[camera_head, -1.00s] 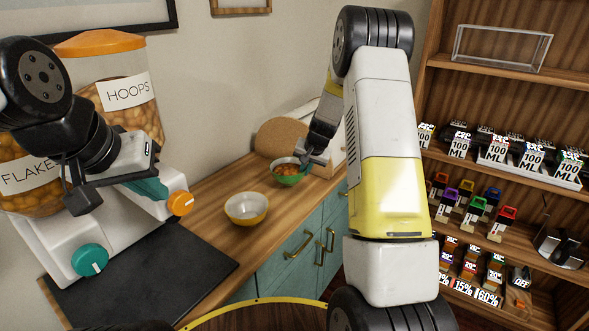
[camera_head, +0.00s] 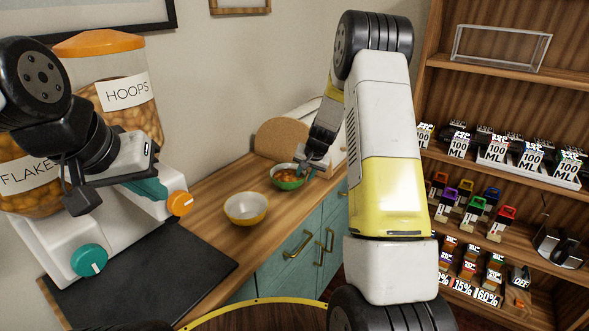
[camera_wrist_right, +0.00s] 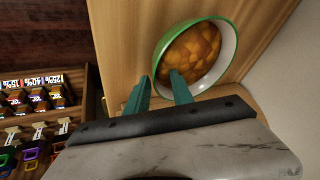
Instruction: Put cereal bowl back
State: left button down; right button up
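A green bowl with a white inside (camera_head: 287,182) holds orange-brown cereal and stands on the wooden counter near its far end. It also shows in the right wrist view (camera_wrist_right: 228,68). My right gripper (camera_head: 301,166) is at the bowl's right side. In the right wrist view its teal fingers (camera_wrist_right: 160,82) are apart, one over the inside of the bowl and one outside, with the rim between them. A yellow bowl with a white inside (camera_head: 246,207) stands empty, nearer on the counter. My left gripper (camera_head: 150,188) hangs by the cereal dispenser; its finger gap is not clear.
The dispenser has jars labelled HOOPS (camera_head: 128,95) and FLAKE (camera_head: 28,175) and stands on a dark mat (camera_head: 170,270). A round cork-coloured board (camera_head: 282,138) and a white box-like thing stand behind the green bowl. Shelves with small goods (camera_head: 490,185) are at right.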

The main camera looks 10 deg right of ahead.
jog(key=s+a+r+n+y, duration=0.1)
jog(key=s+a+r, duration=0.1)
jog(key=s+r, duration=0.9)
jog(key=s+a+r+n, duration=0.1)
jog(key=s+a+r, duration=0.1)
jog(key=s+r, duration=0.8)
jog(key=s+a+r+n, duration=0.1)
jog(key=s+r, duration=0.1)
jog(key=s, duration=0.7)
jog(key=s+a+r+n, duration=0.1)
jog(key=s+r+n, duration=0.1)
jog(key=s, duration=0.7)
jog(key=shift+r+n+t, duration=0.3)
jog(key=shift+r+t, duration=0.1)
jog(key=shift+a, duration=0.1)
